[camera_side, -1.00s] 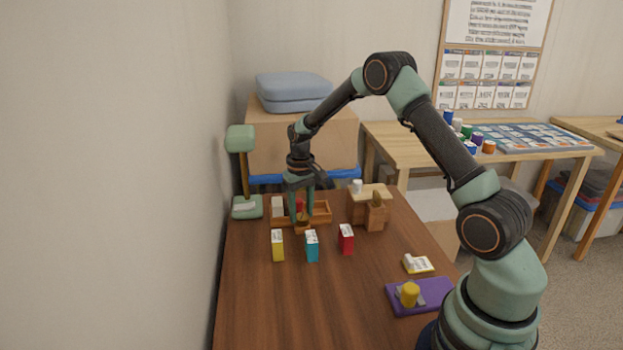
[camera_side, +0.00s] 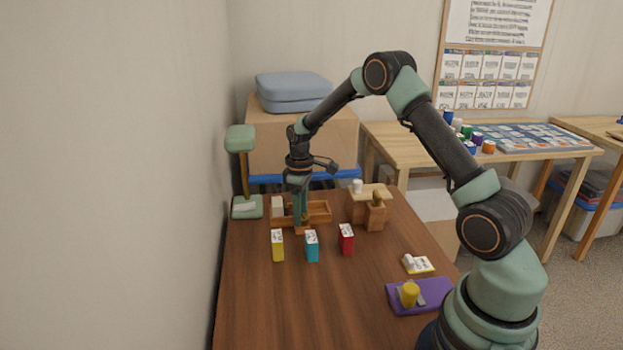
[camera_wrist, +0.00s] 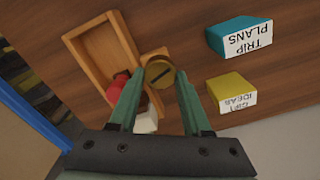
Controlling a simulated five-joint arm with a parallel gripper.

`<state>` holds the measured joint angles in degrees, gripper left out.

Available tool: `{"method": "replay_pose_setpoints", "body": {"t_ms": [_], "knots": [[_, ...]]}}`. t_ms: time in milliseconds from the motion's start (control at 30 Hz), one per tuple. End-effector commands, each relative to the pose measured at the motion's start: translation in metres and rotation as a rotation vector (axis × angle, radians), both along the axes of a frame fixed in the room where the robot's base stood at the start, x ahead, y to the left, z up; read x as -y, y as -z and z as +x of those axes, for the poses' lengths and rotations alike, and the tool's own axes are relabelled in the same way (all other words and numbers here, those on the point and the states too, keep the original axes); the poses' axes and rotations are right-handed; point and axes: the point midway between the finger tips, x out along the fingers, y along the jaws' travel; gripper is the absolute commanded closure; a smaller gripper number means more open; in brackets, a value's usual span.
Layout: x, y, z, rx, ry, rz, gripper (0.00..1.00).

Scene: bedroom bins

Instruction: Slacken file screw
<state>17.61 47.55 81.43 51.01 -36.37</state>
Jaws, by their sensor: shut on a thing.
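The file screw (camera_wrist: 160,73) is a round brass head with a dark slot, on a small wooden block (camera_wrist: 154,53) at the edge of a wooden tray (camera_wrist: 85,43). My gripper (camera_wrist: 158,82) points down with one finger on each side of the head, shut on it. In the side view my gripper (camera_side: 301,222) is at the front of the tray (camera_side: 320,208) and hides the screw. A red thing (camera_wrist: 119,84) and a white thing (camera_wrist: 147,121) are at the tray, partly behind a finger in the wrist view.
Yellow (camera_side: 278,247), teal (camera_side: 312,248) and red (camera_side: 346,241) labelled boxes stand in front of the tray. A wooden stand (camera_side: 371,193) is to its right, a green lamp-like thing (camera_side: 241,139) to its left. A purple pad (camera_side: 432,290) lies near my base.

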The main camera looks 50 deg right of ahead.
Motion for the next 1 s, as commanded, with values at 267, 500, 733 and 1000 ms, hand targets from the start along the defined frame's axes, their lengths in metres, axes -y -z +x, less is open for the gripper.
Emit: {"method": "replay_pose_setpoints", "body": {"t_ms": [267, 500, 733, 1000], "knots": [[-0.0003, -0.001, -0.0001, -0.001, -0.024, 0.0, 1.0], [-0.0003, -0.001, -0.0002, -0.001, -0.023, 0.001, 1.0], [-0.0002, -0.0007, -0.0001, 0.0, -0.022, 0.0, 0.22], [0.0, -0.0041, 0.0003, 0.001, -0.022, -0.001, 0.22]]}}
